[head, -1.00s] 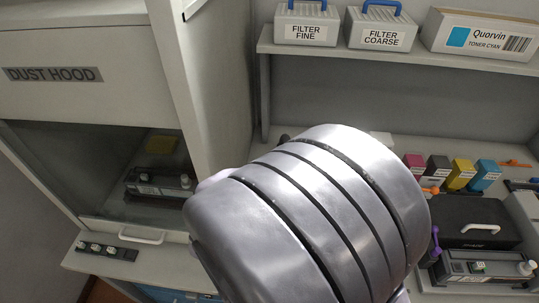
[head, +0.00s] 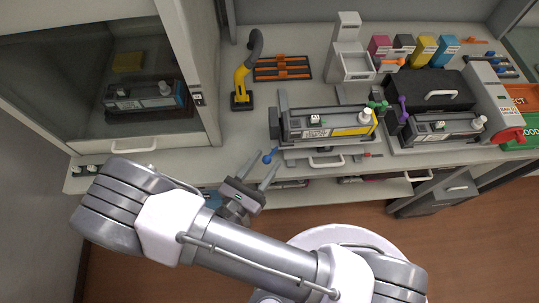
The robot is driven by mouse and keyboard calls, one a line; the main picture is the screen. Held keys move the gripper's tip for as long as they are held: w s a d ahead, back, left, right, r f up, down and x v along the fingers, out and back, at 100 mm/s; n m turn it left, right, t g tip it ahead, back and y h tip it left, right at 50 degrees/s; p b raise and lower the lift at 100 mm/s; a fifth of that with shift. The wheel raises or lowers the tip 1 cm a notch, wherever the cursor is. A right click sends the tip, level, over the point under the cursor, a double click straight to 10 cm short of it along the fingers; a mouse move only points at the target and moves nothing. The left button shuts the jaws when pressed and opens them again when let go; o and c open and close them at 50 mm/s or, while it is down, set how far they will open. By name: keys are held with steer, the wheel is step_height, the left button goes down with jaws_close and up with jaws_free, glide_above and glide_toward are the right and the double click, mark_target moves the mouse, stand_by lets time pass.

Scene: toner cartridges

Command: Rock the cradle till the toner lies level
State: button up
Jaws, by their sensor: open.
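A dark grey toner cartridge with a yellow label (head: 352,131) and a white cap sits in a low holder at the middle of the bench, which looks like the cradle (head: 276,124). A pale ledge with a handle (head: 326,162) is in front of it. The toner's level inside is not visible.
Another cartridge (head: 450,129) lies at right before a black case (head: 437,93). One more (head: 142,97) is in the dust hood at left. A yellow hooked tool (head: 241,83), an orange-barred rack (head: 282,68) and coloured boxes (head: 424,50) stand behind. The bench is clear left of the cradle.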

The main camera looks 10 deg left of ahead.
steer(key=shift+x, duration=1.4)
jaws_close()
steer(key=shift+r, duration=0.15)
